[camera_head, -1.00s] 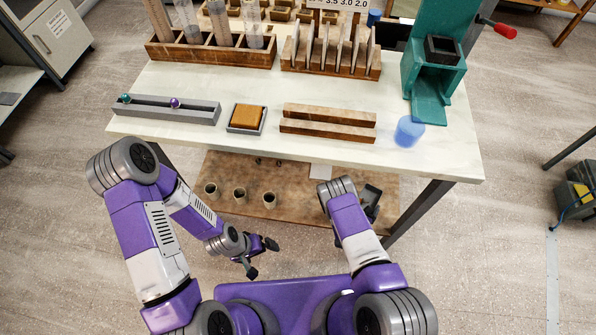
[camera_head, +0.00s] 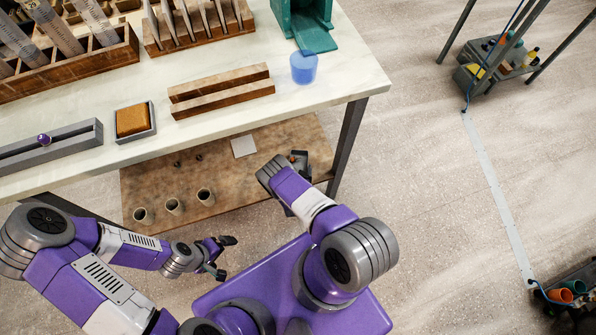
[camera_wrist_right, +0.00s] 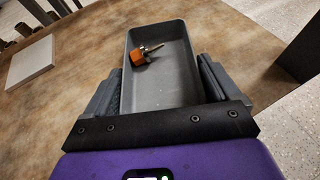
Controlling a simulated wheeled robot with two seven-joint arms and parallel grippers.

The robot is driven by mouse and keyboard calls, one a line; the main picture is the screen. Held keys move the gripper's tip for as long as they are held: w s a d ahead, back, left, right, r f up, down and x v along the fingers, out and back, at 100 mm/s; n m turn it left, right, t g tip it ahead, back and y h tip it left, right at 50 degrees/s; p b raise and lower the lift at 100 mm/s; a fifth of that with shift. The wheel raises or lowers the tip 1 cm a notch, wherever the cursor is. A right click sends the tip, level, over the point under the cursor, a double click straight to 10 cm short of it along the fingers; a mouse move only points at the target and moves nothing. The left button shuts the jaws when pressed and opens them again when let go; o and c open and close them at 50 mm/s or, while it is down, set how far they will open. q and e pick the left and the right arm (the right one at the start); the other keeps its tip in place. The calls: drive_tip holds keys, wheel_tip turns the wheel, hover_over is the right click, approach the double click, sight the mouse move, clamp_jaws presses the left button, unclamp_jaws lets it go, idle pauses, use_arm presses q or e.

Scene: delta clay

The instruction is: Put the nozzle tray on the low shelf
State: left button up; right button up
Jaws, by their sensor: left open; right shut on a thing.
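The nozzle tray (camera_wrist_right: 170,88) is a grey rectangular tray holding an orange nozzle with a metal tip (camera_wrist_right: 142,56). My right gripper (camera_wrist_right: 158,82) is shut on it, one finger at each long side. In the head view, my right wrist and forearm hide most of the tray. The low shelf (camera_head: 160,190) is a brown board under the white table, and the tray is over its right end. I cannot tell whether the tray touches the shelf. My left gripper (camera_head: 224,256) is open and empty, in front of the shelf.
Several cups (camera_head: 173,206) stand at the shelf's front left. A white card (camera_head: 243,147) lies left of the tray and also shows in the right wrist view (camera_wrist_right: 30,62). A dark table leg (camera_head: 347,145) stands right of the shelf. The tabletop above overhangs the shelf's back.

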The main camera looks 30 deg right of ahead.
drive_tip(key=shift+f, duration=0.15)
drive_tip(key=o, duration=0.8)
